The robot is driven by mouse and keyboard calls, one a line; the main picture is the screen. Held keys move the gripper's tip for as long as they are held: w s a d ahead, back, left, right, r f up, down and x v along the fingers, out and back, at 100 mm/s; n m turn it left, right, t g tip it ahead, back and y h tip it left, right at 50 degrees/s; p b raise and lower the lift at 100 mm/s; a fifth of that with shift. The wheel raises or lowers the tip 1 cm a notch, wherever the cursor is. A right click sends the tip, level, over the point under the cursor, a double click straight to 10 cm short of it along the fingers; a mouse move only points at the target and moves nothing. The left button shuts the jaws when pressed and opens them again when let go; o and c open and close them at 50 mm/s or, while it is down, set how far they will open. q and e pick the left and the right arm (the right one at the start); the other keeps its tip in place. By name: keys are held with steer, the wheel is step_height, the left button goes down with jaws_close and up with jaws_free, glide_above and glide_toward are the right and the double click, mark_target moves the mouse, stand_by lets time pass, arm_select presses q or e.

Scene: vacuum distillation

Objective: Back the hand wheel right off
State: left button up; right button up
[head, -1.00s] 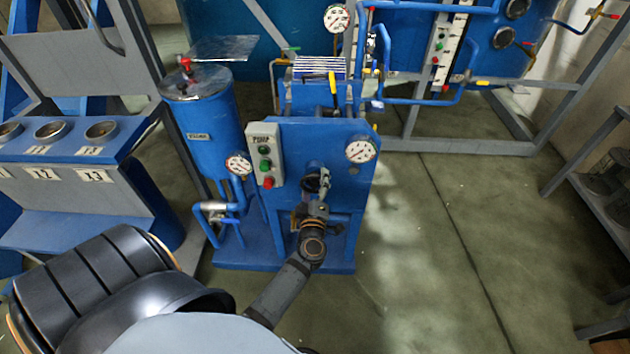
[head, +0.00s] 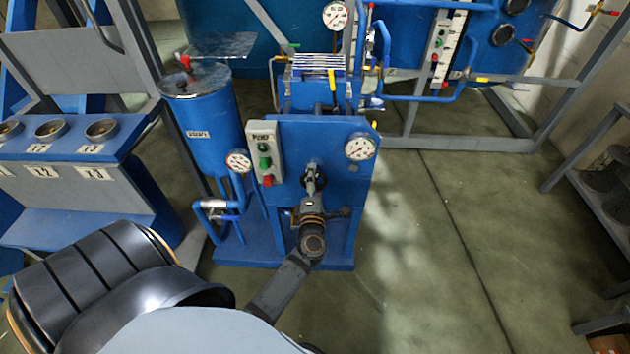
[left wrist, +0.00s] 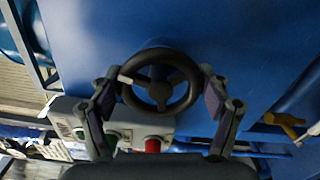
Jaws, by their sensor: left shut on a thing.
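The hand wheel (left wrist: 160,91) is a dark three-spoked ring on the blue front panel of the pump unit, and fills the middle of the left wrist view. My left gripper (left wrist: 162,80) has one finger on each side of the rim and is shut on it. In the head view the same gripper (head: 313,184) is at the front of the blue panel (head: 333,146), and it largely hides the wheel. The wheel's shaft is hidden behind it. My right gripper is not in view.
A grey switch box (head: 264,152) with green and red buttons is left of the wheel, and a round gauge (head: 360,147) is up to its right. A blue tank (head: 207,130) with pipes stands at the left.

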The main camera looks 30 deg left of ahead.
arm_select(q)
steer(key=shift+n, duration=0.4)
steer(key=o, duration=1.1)
steer(key=shift+o, duration=0.2)
